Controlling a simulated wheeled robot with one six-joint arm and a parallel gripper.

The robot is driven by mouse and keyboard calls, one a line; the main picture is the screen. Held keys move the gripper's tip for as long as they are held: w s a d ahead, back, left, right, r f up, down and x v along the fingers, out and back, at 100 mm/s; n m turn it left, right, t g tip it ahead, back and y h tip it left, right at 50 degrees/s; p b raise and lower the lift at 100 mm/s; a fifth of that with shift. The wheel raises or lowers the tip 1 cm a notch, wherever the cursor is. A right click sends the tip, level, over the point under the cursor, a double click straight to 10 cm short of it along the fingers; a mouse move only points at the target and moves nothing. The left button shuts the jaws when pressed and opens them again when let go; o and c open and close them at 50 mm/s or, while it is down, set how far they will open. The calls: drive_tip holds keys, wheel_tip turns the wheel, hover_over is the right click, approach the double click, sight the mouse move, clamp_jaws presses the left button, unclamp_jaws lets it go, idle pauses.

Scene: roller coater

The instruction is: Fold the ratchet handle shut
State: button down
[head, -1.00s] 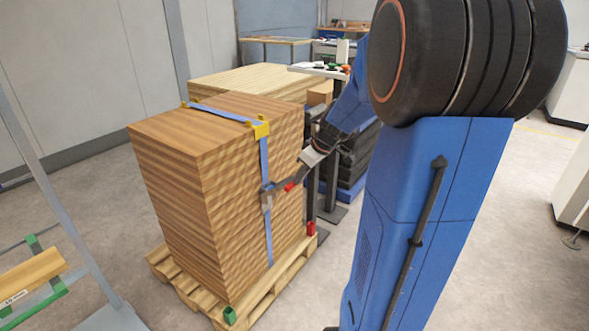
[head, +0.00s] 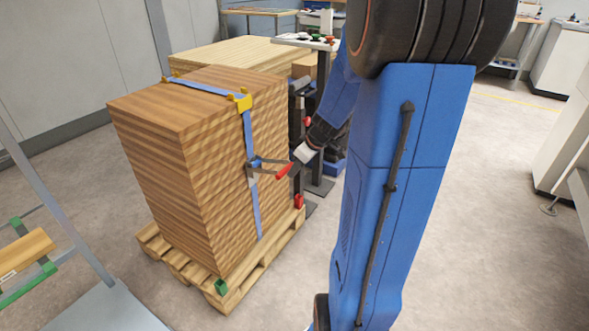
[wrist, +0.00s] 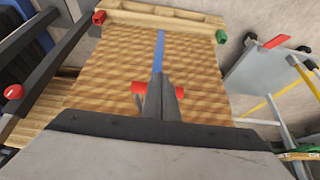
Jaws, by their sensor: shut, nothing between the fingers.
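A ratchet (head: 253,168) sits on the blue strap (head: 248,135) that runs down the side of the wooden board stack (head: 190,150). Its handle sticks out from the stack to the right, ending in a red grip (head: 284,171). My gripper (head: 296,160) is shut and empty, right by the red grip. In the wrist view the fingers (wrist: 160,95) point at the stack, with the red grip (wrist: 138,87) showing crosswise on both sides of them. I cannot tell whether they touch it. The ratchet body is hidden behind the fingers there.
The stack stands on a wooden pallet (head: 250,262). Yellow corner protectors (head: 240,101) hold the strap at the top edge. Dark posts with red parts (head: 299,201) stand close behind my gripper. The floor (head: 460,200) at the right is clear.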

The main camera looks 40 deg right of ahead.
idle(0.3)
drive_tip(key=v, duration=1.7)
drive_tip(key=shift+s, duration=0.2)
drive_tip(key=shift+a+r, duration=0.1)
drive_tip(key=s+a+f+m+h, duration=0.1)
drive_tip(key=s+a+f+m, duration=0.1)
drive_tip(key=s+a, duration=0.5)
drive_tip(key=s+a+f+m+h, duration=0.1)
drive_tip(key=s+a, duration=0.7)
drive_tip(key=a, duration=0.8)
drive_tip(key=shift+f+m, duration=0.5)
drive_tip(key=shift+f, duration=0.15)
drive_tip(key=shift+a+g, duration=0.1)
drive_tip(key=shift+g, duration=0.2)
